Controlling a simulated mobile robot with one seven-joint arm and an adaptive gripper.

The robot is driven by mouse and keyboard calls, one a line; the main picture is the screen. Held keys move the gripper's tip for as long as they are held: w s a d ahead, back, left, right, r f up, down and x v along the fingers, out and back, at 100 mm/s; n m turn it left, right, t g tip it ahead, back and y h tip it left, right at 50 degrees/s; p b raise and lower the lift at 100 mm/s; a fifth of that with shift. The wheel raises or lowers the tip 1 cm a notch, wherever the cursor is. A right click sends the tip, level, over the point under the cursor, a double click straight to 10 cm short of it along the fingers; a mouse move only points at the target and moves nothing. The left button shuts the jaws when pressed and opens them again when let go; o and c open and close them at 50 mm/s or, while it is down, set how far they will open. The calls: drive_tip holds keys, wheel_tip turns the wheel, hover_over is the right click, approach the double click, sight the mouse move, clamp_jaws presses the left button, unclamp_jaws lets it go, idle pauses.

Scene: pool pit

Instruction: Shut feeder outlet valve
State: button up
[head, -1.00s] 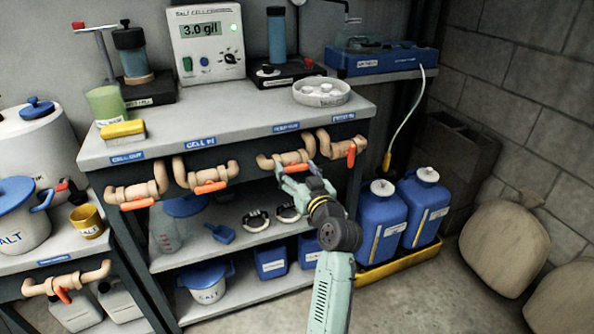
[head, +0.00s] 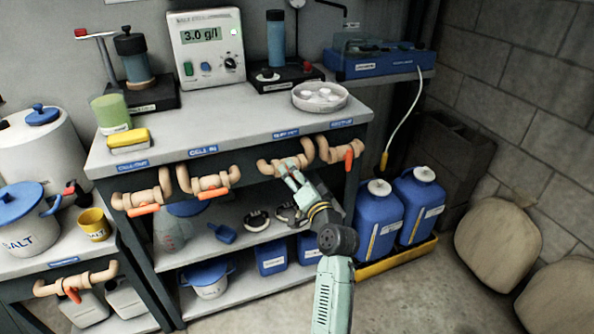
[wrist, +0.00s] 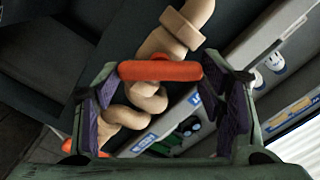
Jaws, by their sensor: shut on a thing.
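Beige pipe valves with orange handles line the bench's front edge. My gripper (head: 288,168) is at the third valve from the left on this bench (head: 272,166), below a blue label too small to read surely. In the wrist view, my gripper (wrist: 165,85) is shut on an orange handle (wrist: 160,71), held lengthwise between its two fingers. The handle lies at a slant to the beige pipe (wrist: 185,25). In the head view my gripper hides this handle. The neighbouring valve on the right has its orange handle (head: 349,160) hanging down.
The valve at the cell-in label (head: 203,150) and the leftmost valve (head: 143,198) are close on the left. Blue canisters (head: 375,220) stand in a yellow tray (head: 398,254) right of my arm. The bench top (head: 230,120) is above; a shelf (head: 200,252) is below.

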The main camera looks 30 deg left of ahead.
drive_tip(key=shift+w+d+m+p, duration=0.1)
drive_tip(key=shift+m+p, duration=2.55)
drive_tip(key=shift+m, duration=1.05)
drive_tip(key=shift+f, duration=0.1)
drive_tip(key=o, duration=1.2)
drive_tip(key=shift+c, duration=0.2)
drive_tip(key=v, duration=1.2)
